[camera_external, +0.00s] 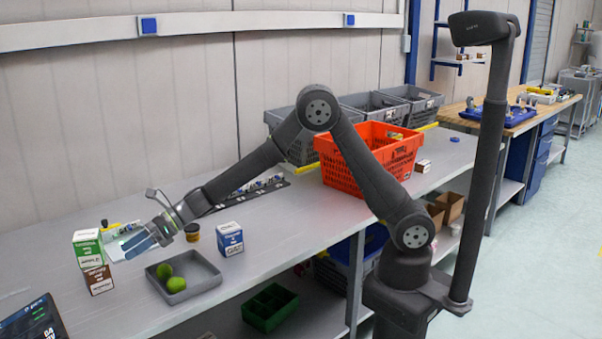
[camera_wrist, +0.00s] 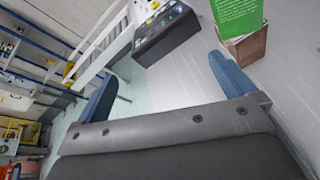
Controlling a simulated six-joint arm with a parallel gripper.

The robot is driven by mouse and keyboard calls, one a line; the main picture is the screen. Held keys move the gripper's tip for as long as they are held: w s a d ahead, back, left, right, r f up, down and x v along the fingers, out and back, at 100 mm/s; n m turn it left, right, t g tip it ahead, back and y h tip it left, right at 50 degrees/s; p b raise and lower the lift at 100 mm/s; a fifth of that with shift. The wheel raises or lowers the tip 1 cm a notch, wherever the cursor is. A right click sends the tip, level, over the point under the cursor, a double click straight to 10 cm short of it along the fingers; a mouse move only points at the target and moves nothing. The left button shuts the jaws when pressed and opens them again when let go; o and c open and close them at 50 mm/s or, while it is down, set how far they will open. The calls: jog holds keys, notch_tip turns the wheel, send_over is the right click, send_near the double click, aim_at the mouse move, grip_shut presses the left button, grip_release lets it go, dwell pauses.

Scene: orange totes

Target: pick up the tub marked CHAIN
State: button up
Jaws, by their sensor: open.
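A small round tub (camera_external: 192,232) with a yellowish body and dark band stands on the grey bench in the external view, just right of my gripper's wrist. Its marking is too small to read, so I cannot tell whether it says CHAIN. My gripper (camera_external: 139,243) is low over the bench, left of this tub, its blue fingers pointing left toward two stacked boxes. In the wrist view my gripper (camera_wrist: 162,68) has its blue fingers wide apart with nothing between them. No tub shows in the wrist view.
A green box (camera_external: 88,248) sits on a brown box (camera_external: 99,281); the green one also shows in the wrist view (camera_wrist: 237,16). A grey tray (camera_external: 208,285) holds green round items. A blue-white box (camera_external: 230,239) stands right of the tub. An orange tote (camera_external: 340,168) is further right.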

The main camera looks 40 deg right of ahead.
jog(key=c, duration=0.7)
jog(key=shift+o, duration=0.2)
